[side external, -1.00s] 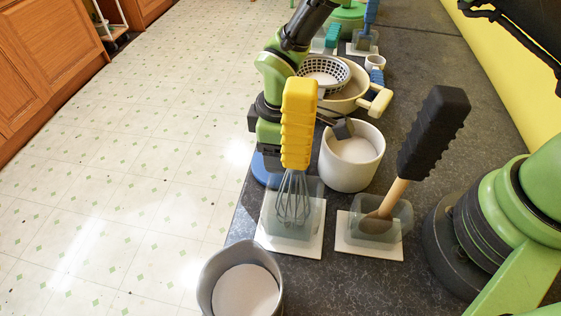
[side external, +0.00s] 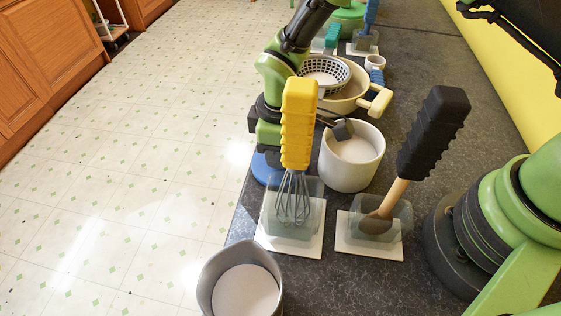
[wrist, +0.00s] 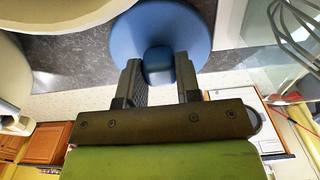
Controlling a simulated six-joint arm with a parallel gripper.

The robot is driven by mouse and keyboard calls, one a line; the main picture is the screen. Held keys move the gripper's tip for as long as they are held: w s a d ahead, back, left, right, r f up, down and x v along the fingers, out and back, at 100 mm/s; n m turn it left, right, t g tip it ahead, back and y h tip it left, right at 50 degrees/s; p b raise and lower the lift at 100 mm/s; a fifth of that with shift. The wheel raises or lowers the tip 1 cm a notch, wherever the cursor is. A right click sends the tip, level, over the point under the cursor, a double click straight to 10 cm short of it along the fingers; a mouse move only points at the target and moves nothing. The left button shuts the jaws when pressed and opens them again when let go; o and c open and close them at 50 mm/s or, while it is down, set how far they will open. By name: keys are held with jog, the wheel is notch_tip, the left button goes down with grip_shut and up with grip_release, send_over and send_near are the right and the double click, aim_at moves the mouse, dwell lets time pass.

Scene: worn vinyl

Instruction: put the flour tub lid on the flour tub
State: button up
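The flour tub lid is a blue disc with a square-sided knob; in the wrist view the lid (wrist: 203,35) lies straight below my gripper. In the side view the lid (side external: 263,168) shows in part at the counter's left edge, under my gripper (side external: 268,138) and partly hidden by the whisk holder. A white tub (side external: 352,178) of white powder, with a dark scoop in it, stands to the right; I take it as the flour tub. Its top is uncovered.
A yellow-handled whisk (side external: 298,125) and a black-handled spatula (side external: 432,130) stand upright in clear holders in front. A grey container (side external: 212,280) with white contents stands at the front. A colander (side external: 325,75) and a bowl sit behind. Floor lies left of the counter edge.

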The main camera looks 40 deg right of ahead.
grip_shut()
jog(key=shift+r, duration=0.4)
jog(key=shift+r, duration=1.7)
